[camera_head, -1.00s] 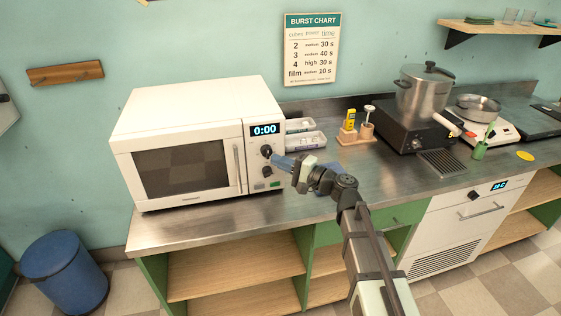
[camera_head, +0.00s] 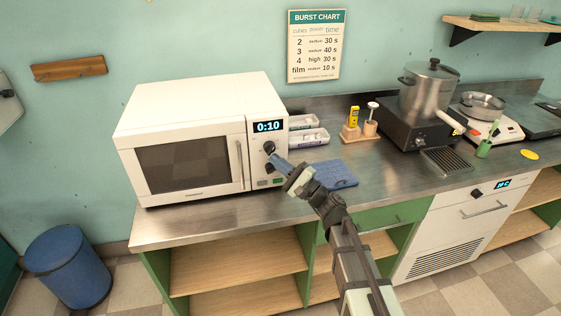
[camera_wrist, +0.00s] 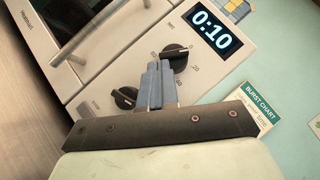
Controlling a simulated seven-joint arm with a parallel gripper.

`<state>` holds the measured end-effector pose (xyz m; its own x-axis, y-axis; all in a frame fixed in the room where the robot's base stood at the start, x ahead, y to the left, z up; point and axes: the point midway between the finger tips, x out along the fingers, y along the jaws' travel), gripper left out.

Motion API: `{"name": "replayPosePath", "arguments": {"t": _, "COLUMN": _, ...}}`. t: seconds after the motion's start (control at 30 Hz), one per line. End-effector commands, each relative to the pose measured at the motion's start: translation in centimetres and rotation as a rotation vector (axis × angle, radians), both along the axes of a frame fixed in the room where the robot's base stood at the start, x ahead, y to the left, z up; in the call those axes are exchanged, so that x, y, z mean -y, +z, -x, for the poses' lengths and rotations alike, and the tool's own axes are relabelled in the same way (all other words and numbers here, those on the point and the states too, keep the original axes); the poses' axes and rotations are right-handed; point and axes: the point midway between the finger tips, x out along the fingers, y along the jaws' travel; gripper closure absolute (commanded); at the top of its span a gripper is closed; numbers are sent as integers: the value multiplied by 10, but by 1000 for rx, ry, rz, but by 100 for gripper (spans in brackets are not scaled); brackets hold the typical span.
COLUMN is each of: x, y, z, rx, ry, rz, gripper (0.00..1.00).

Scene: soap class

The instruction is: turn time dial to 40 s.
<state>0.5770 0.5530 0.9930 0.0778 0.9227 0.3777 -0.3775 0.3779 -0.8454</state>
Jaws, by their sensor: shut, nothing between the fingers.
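The white microwave (camera_head: 190,112) stands on the steel counter with its door shut. The time dial (camera_wrist: 176,55) is the upper black knob, beside the display and ringed by printed numbers. The lower black dial (camera_wrist: 125,97) sits below it on the panel. My gripper (camera_head: 274,158) is at the panel by the upper dial. In the wrist view its blue fingers (camera_wrist: 157,82) are shut and empty, with their tips beside the upper dial's edge; I cannot tell if they touch.
A burst chart (camera_head: 317,46) hangs on the wall; it lists 40 s for 3 cubes. White trays (camera_head: 307,132) and a blue cloth (camera_head: 332,174) lie right of the microwave. A pot (camera_head: 430,92) stands on a burner further right.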

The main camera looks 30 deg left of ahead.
Motion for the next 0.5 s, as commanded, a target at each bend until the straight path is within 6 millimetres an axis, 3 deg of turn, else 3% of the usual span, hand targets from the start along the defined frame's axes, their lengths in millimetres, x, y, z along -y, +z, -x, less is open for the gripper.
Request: {"name": "replayPosePath", "arguments": {"t": 0.5, "x": -12, "y": -5, "z": 12, "rx": 2, "ry": 2, "rz": 2, "gripper": 100}}
